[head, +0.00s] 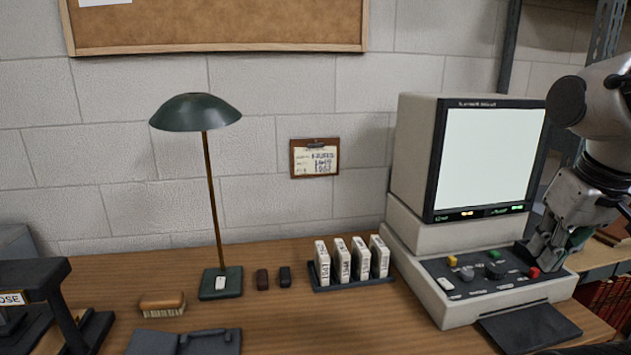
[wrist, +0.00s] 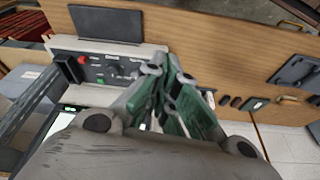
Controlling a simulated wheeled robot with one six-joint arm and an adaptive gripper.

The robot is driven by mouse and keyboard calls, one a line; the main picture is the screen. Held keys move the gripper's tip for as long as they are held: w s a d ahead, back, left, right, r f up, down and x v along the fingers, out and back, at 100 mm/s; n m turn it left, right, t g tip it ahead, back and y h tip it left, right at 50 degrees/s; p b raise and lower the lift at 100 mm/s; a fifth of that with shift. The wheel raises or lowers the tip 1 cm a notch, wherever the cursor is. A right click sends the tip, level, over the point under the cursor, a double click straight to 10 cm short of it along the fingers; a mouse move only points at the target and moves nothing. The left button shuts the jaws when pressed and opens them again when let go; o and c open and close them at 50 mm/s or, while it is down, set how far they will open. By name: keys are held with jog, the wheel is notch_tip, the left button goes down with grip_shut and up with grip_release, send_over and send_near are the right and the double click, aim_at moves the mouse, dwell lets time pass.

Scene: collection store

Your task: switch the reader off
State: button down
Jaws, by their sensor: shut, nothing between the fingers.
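The reader (head: 410,155) stands at the right of the bench, with a pale lit screen (head: 488,155) and small amber and green lights below it. Its dark control panel (head: 500,285) carries a yellow button (head: 452,261), a green one (head: 495,254), a dark knob (head: 495,270), a red button (head: 534,272) and a white switch (head: 445,284). The red button also shows in the wrist view (wrist: 82,60). My gripper (head: 540,256) is shut and empty at the panel's right end, close to the red button; I cannot tell whether it touches anything. In the wrist view its fingers (wrist: 160,75) hide part of the panel.
A rack of labelled boxes (head: 352,284) stands left of the reader. A green lamp (head: 220,283), two small dark objects (head: 273,278) and a brush (head: 162,304) are farther left. A dark flat plate (head: 530,328) lies before the reader. Bare wood (head: 300,325) lies in front of the rack.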

jog(key=c, duration=2.1)
grip_release()
jog(key=shift+s+r+t, duration=0.2)
jog(key=shift+r+t, duration=0.1)
jog(key=shift+r, duration=0.2)
jog(key=o, duration=0.3)
jog(key=shift+s+d+r, duration=0.1)
jog(key=shift+r, duration=0.05)
jog(key=o, duration=0.4)
jog(key=shift+c, duration=0.2)
jog(key=shift+o, duration=0.8)
jog(key=w+a+f+g, duration=0.1)
jog(key=w+f, duration=0.4)
jog(key=w, duration=0.2)
jog(key=w+a+f+n+g, duration=0.1)
jog(key=w+f+g, duration=0.1)
jog(key=w+f, duration=0.4)
jog(key=w+a+f+g, duration=0.1)
jog(key=w+f+g, duration=0.1)
jog(key=w+f, duration=0.4)
jog(key=shift+w+f, duration=0.15)
jog(key=shift+w, duration=0.8)
jog(key=t, duration=0.1)
send_over(440, 278)
jog(key=s, duration=0.1)
jog(key=shift+a+r+n, duration=0.2)
jog(key=shift+n, duration=0.2)
notch_tip(440, 278, down, 8)
jog(key=shift+r, duration=0.2)
